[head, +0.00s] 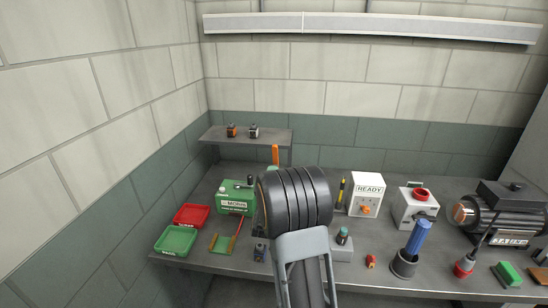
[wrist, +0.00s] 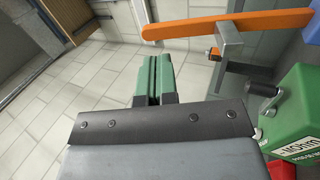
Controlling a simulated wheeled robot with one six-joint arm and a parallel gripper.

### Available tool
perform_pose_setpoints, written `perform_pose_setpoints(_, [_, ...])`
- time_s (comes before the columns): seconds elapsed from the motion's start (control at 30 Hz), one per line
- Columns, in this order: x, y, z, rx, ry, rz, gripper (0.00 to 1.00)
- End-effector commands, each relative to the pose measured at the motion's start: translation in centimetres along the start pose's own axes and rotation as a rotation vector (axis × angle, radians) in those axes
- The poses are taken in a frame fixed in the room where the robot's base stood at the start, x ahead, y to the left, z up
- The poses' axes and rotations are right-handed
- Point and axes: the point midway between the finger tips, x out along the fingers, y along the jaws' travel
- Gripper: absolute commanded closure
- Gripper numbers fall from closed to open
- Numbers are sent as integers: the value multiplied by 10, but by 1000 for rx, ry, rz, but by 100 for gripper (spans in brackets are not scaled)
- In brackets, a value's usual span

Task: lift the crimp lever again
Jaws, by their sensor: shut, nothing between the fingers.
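The crimp lever is a long orange bar (wrist: 225,23) across the top of the wrist view, joined to a grey metal bracket (wrist: 226,68). In the head view only a short upright orange piece (head: 275,154) shows above my arm. The rest of the crimp tool is hidden behind my arm there. My gripper (wrist: 163,58) shows in the wrist view with its green-padded fingers shut together and nothing between them. Its tips are below the lever in the picture, to the left of the bracket, with a visible gap.
A green meter box (head: 237,197) stands left of my arm, near a red tray (head: 191,215) and a green tray (head: 176,241). The READY box (head: 368,194), a blue cylinder (head: 418,236) and a pump (head: 500,222) stand on the right. A shelf (head: 215,134) is behind.

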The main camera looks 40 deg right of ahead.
Motion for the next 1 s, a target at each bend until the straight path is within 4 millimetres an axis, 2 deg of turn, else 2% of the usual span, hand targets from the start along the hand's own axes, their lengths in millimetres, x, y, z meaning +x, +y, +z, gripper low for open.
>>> perform_pose_setpoints(0.1, [20,3,1,-1,0,-1,100])
perform_pose_setpoints(0.37, [43,1,1,0,0,-1,100])
perform_pose_setpoints(0.87, [47,0,0,1,1,-1,100])
perform_pose_setpoints(1.0, [47,0,-16,14,24,2,100])
